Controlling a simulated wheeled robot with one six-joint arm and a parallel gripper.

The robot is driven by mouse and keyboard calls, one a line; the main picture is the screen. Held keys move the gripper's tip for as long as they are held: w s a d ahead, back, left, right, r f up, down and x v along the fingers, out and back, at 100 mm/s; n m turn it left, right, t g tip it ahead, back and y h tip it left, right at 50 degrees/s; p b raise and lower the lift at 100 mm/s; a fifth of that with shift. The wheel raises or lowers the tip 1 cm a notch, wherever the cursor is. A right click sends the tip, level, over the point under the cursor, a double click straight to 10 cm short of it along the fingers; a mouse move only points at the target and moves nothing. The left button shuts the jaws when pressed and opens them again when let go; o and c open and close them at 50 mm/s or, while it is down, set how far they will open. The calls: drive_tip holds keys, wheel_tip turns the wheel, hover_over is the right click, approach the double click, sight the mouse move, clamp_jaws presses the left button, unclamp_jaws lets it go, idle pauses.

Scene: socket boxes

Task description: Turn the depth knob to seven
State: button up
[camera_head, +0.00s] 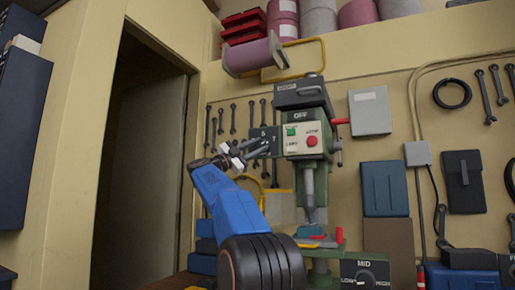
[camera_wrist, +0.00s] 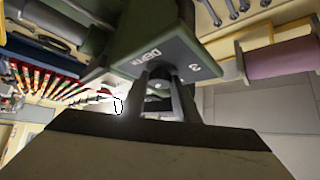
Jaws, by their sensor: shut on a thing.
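A green drill press (camera_head: 308,165) stands against the wall in the head view. Its dark depth plate (camera_head: 265,140) faces left, with a 5 and a 7 readable on it. My gripper (camera_head: 248,150) is at this plate. In the wrist view the plate (camera_wrist: 172,52) reads DEPTH, with one numeral beside it. There my gripper (camera_wrist: 162,82) has a finger on each side of the dark depth knob (camera_wrist: 160,76) and is shut on it. The knob is mostly hidden by the fingers, and its pointer cannot be made out.
The press front has a green button (camera_head: 291,132), a red button (camera_head: 312,141) and an OFF sign. A MID speed dial box (camera_head: 365,273) is below right. Wrenches (camera_head: 233,118) hang behind my gripper. A pink roll (camera_head: 253,57) sits above. A doorway opens at left.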

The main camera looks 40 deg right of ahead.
drive_tip(key=o, duration=1.1)
drive_tip(key=shift+c, duration=0.2)
drive_tip(key=v, duration=1.7)
drive_tip(key=shift+a+f, duration=0.15)
